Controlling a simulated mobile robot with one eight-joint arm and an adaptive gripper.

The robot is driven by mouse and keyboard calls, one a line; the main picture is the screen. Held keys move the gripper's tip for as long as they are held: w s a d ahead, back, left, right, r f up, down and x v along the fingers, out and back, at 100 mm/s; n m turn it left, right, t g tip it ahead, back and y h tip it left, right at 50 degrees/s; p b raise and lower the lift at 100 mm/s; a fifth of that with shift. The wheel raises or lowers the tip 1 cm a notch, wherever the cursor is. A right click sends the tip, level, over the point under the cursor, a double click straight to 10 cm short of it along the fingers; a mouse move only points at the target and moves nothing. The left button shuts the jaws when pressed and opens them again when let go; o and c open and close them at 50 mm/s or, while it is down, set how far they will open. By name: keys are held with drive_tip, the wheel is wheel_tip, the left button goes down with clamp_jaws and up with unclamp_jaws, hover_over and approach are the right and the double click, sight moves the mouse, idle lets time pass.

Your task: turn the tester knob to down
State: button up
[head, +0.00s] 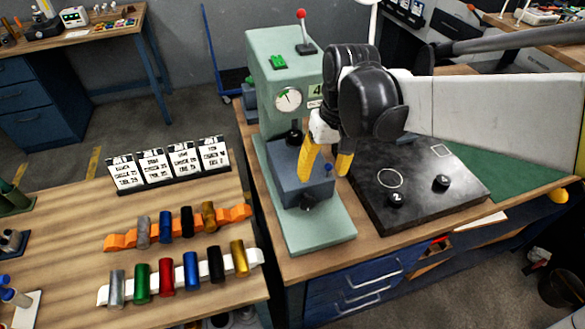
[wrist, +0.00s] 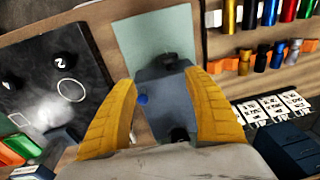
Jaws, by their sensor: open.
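The tester (head: 283,75) is a pale green machine with a round gauge, a green switch and a red-topped lever. A grey-blue block (head: 300,180) sits on its base. A black knob (head: 308,203) is on the block's front; a knob at the block's end also shows in the wrist view (wrist: 171,61). Another black knob (head: 294,137) is below the gauge. Which way either knob points cannot be told. My gripper (head: 326,166) is open and empty, its yellow fingers over the block. In the wrist view the fingers (wrist: 160,80) spread either side of the block.
A black plate (head: 410,205) with two round black pieces, one marked 2, lies right of the tester. On the left, a wooden table holds an orange rack (head: 122,241), a white rack (head: 190,287) of coloured cylinders, and several cards (head: 168,167). A gap separates the tables.

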sight(307, 202)
drive_tip(key=shift+a+f+g, duration=0.15)
drive_tip(key=shift+a+f, duration=0.05)
drive_tip(key=shift+a, duration=0.3)
drive_tip(key=shift+a+f+g, duration=0.15)
drive_tip(key=shift+a+f, duration=0.05)
drive_tip(key=shift+a, duration=0.3)
drive_tip(key=f+b, duration=0.1)
drive_tip(key=f, duration=0.2)
drive_tip(key=f+b, duration=0.1)
drive_tip(key=f, duration=0.3)
drive_tip(key=a+f+b, duration=0.1)
drive_tip(key=f, duration=0.2)
drive_tip(key=shift+f, duration=0.4)
drive_tip(key=c, duration=1.3)
